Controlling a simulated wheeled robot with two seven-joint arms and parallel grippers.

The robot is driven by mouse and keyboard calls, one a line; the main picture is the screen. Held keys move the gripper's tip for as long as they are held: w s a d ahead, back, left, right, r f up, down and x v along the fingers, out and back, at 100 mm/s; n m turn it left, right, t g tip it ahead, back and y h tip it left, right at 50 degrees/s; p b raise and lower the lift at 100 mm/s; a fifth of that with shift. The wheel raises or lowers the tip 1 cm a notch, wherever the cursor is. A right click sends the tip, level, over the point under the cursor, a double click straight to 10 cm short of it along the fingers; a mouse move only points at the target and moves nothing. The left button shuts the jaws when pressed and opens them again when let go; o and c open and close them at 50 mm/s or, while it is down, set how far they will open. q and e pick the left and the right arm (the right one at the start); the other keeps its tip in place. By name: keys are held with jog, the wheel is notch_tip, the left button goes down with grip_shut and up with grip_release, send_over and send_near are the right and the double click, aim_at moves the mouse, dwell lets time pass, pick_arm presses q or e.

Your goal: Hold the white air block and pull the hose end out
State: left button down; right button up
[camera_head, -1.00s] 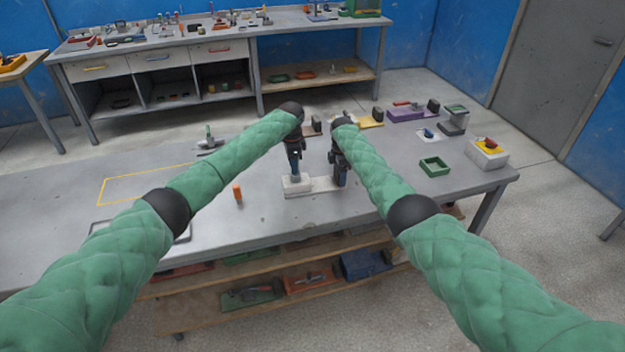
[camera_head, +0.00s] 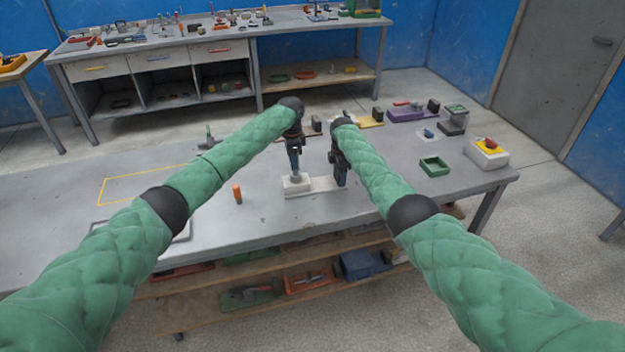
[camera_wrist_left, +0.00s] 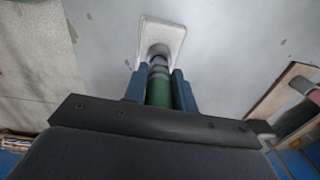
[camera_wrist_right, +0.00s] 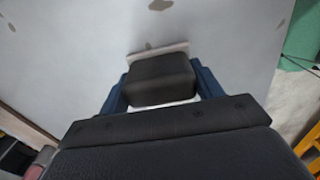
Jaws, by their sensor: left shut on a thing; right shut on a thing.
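The white air block (camera_head: 297,187) stands at the left end of a flat pale plate (camera_head: 323,184) near the table's front edge. My left gripper (camera_head: 296,170) points down over it. In the left wrist view its blue fingers are shut on the green hose end (camera_wrist_left: 159,93). A grey collar (camera_wrist_left: 158,56) lies between the green part and the white block (camera_wrist_left: 165,34); I cannot tell how deep the hose end sits. My right gripper (camera_head: 341,182) is at the plate's right end, shut on a black block (camera_wrist_right: 160,80), with a pale edge beyond it.
An orange piece (camera_head: 237,193) stands left of the white block. A green tray (camera_head: 434,166) and a box with a yellow top (camera_head: 487,149) are to the right. Several fixtures line the table's back. The table left of the orange piece is mostly clear.

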pick_arm(q)
jog(key=shift+r, duration=0.3)
jog(key=shift+r, duration=1.75)
jog(key=shift+r, duration=0.6)
jog(key=shift+r, duration=1.45)
pick_arm(e)
jog(key=o, duration=1.4)
jog(key=shift+c, duration=0.2)
notch_tip(320, 180, up, 12)
jog(key=shift+f, duration=0.1)
